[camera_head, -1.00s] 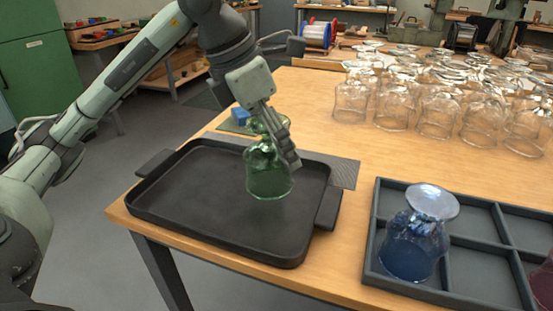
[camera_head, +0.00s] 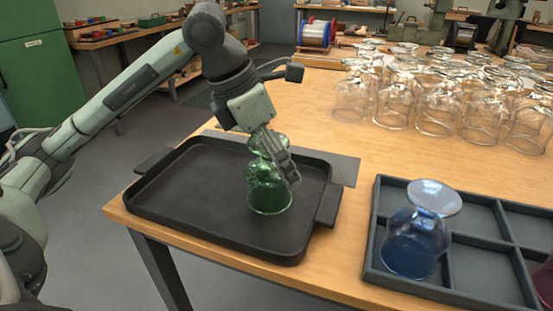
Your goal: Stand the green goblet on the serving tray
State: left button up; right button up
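The green goblet (camera_head: 268,196) is upside down over the right part of the black serving tray (camera_head: 190,190), its foot up and its wide rim down. Its rim appears to touch the tray floor. My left gripper (camera_head: 276,160) comes from above and behind, with its fingers at the goblet's stem, and appears shut on it. The fingers hide part of the stem and bowl. My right gripper is out of view.
A dark divided crate (camera_head: 375,235) at the right holds an upside-down blue goblet (camera_head: 414,245) and a partly cut-off reddish one (camera_head: 543,283). Several clear glasses (camera_head: 435,110) crowd the back right. Bare wood lies between tray and crate.

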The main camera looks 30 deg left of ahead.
pick_arm(q)
jog(key=shift+r, duration=0.1)
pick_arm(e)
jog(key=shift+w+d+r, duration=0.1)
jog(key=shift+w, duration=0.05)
pick_arm(q)
jog(key=p+v, duration=0.1)
jog(key=v, duration=1)
jog(key=shift+r, duration=0.15)
jog(key=shift+s+a+r, duration=0.1)
jog(key=shift+s+r, duration=0.05)
jog(key=shift+r, duration=0.2)
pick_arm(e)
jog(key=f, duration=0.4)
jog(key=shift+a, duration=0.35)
